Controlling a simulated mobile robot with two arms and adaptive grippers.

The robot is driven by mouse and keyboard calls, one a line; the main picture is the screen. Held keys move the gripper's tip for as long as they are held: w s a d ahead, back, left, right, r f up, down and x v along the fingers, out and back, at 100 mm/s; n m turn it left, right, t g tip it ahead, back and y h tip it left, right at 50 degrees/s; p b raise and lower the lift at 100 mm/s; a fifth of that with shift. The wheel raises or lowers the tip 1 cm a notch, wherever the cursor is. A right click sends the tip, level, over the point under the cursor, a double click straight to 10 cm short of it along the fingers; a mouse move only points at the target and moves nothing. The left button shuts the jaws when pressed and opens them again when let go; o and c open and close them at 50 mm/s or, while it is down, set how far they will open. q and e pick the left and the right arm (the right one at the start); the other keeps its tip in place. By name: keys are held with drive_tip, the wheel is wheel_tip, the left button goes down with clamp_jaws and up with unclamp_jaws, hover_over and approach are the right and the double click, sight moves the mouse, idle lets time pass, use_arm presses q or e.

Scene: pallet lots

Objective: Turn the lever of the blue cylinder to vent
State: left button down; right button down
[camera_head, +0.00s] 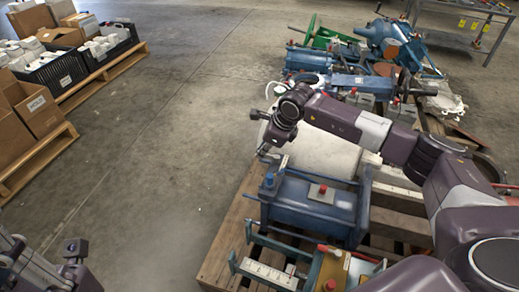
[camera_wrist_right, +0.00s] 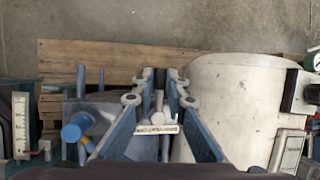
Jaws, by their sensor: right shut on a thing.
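The blue cylinder (camera_head: 312,207), a blue body with end plates, tie rods and a red cap, lies on a wooden pallet at the lower middle of the head view. A blue knob (camera_wrist_right: 76,129) shows at its end in the wrist view. My right gripper (camera_head: 264,151) is at the far left end of the cylinder, pointing down. In the wrist view the right gripper (camera_wrist_right: 160,80) is shut on a small pale lever (camera_wrist_right: 158,104) between its blue fingers. The lever's exact position is hidden in the head view. My left gripper (camera_head: 76,250) is at the lower left, far from the cylinder; its jaw opening is unclear.
A white tank (camera_head: 322,150) lies close beside the cylinder, also in the wrist view (camera_wrist_right: 235,100). Another blue unit with a white scale (camera_head: 268,272) lies in front. More machinery covers pallets behind. Boxes and crates (camera_head: 55,70) stand at left; the floor between is clear.

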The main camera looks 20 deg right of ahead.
drive_tip(key=c, duration=1.9)
unclamp_jaws()
drive_tip(key=shift+c, duration=0.2)
drive_tip(key=v, duration=1.2)
